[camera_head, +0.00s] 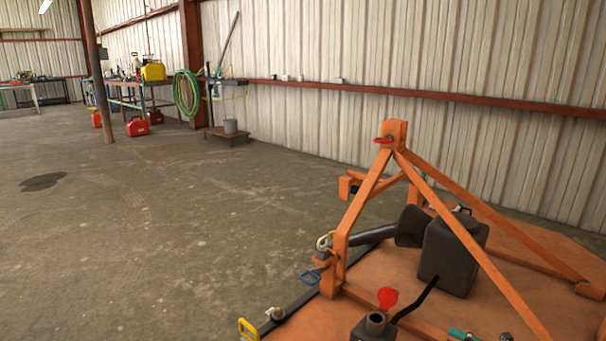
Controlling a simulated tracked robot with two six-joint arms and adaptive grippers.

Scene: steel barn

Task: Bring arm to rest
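Neither of my grippers nor my arms shows in the head view. In front of me at the right stands an orange implement (520,280) with an upright A-shaped frame (357,205). A dark gearbox-like box (450,255) sits on its deck, with a black tube (370,235) beside it that widens to the right. A red ring (383,140) is at the frame's top post.
A red round cap (387,298) and a yellow handle (248,329) are at the implement's near side. Concrete floor (190,220) lies clear to the left. A workbench (140,100), red cans (137,127), green hose (187,95) and post (97,75) stand farther back.

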